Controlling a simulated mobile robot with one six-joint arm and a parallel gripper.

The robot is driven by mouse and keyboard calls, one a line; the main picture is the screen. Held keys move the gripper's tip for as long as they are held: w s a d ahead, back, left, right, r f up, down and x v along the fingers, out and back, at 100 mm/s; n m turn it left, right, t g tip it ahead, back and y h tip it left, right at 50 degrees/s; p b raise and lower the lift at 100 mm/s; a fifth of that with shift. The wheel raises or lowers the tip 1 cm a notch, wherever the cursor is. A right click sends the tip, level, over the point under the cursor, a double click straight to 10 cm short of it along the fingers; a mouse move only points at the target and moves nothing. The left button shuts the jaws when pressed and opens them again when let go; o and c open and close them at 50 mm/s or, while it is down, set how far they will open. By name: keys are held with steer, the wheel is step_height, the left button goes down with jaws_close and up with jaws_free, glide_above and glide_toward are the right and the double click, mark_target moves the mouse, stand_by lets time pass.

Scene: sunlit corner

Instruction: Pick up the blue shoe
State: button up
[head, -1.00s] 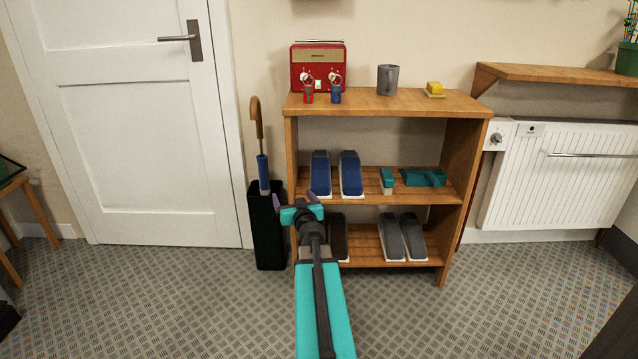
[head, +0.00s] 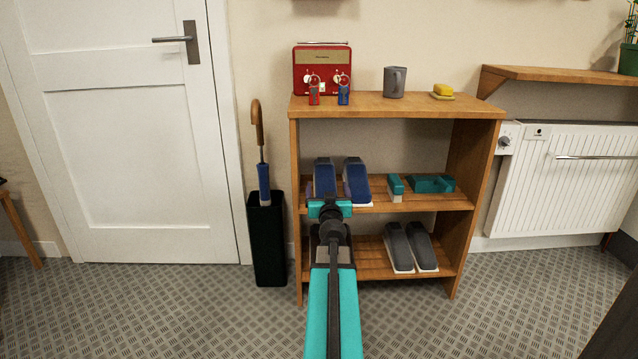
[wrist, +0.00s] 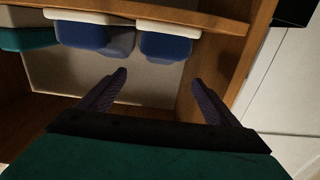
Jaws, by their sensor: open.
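A pair of blue shoes with pale soles stands on the middle shelf. The left blue shoe (head: 325,176) and the right blue shoe (head: 355,180) are side by side, toes toward me. In the wrist view, which looks upside down, the left shoe (wrist: 166,46) and right shoe (wrist: 82,34) show near the top. My gripper (head: 329,196) is open and empty in front of the left shoe, apart from it in the wrist view (wrist: 159,78). My gripper hides the left shoe's lower front in the head view.
The wooden rack (head: 400,104) holds teal shoes (head: 432,184) right of the blue pair and grey shoes (head: 409,246) below. An umbrella stand (head: 267,240) is close at left.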

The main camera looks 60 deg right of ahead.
mark_target(325, 171)
steer(key=shift+w+d, duration=0.1)
stand_by(0.3)
steer(key=shift+w+d, duration=0.15)
steer(key=shift+p+x, duration=0.35)
steer(key=shift+x, duration=3.65)
steer(key=shift+d, duration=0.1)
steer(key=shift+p+x, duration=0.45)
steer(key=shift+x, duration=2.1)
steer(key=shift+r, duration=0.1)
steer(key=c, duration=1.3)
